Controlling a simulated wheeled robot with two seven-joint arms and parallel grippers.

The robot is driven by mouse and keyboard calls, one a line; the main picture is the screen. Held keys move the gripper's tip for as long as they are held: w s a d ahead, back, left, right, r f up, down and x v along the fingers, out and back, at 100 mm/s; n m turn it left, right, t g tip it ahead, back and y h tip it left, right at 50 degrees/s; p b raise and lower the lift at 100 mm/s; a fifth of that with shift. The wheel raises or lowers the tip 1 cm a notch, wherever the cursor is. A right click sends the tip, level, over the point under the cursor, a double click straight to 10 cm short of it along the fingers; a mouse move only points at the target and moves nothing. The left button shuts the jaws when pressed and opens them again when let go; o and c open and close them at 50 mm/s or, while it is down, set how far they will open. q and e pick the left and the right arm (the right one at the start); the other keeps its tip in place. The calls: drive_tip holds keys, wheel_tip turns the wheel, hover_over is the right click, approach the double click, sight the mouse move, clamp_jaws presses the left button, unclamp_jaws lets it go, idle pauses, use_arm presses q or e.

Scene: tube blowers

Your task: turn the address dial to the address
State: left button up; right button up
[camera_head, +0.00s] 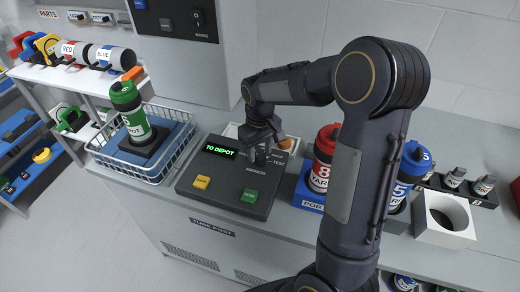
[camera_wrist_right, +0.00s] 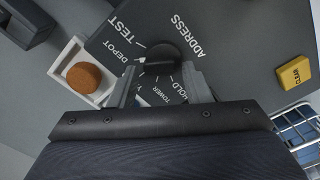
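The address dial (camera_wrist_right: 160,57) is a round black knob with a raised bar, on a dark console (camera_head: 225,188). The wrist view shows TEST, DEPOT, TOWER and HOLD labels around it. A small white mark at the knob's left side faces the DEPOT label. The console's green display (camera_head: 219,150) reads "TO DEPOT". My right gripper (camera_head: 262,154) is over the dial; it also shows in the right wrist view (camera_wrist_right: 163,75). Its fingers are apart, one on each side of the knob, with small gaps visible. In the head view the gripper mostly hides the dial. My left gripper is not in view.
The console has a yellow button (camera_head: 202,182) and a green button (camera_head: 249,196). A wire basket (camera_head: 172,165) holding a green tube stands left. A white tray with an orange-brown round piece (camera_wrist_right: 84,76) lies beside the console. Red and blue tubes stand right.

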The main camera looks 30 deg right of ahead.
drive_tip(key=shift+o, duration=0.4)
wheel_tip(320, 180, up, 8)
drive_tip(key=shift+f, duration=0.1)
drive_tip(key=shift+s, duration=0.1)
idle(0.5)
drive_tip(key=s+a+m+t+y, duration=0.1)
drive_tip(key=s+a, duration=0.3)
drive_tip(key=s, duration=0.7)
drive_tip(key=s+a+r+m+t+y, duration=0.1)
drive_tip(key=s+a+t, duration=0.3)
drive_tip(key=s, duration=0.7)
drive_tip(key=shift+a+m+t+y, duration=0.15)
drive_tip(key=shift+m+t+y, duration=0.2)
drive_tip(key=shift+y, duration=0.55)
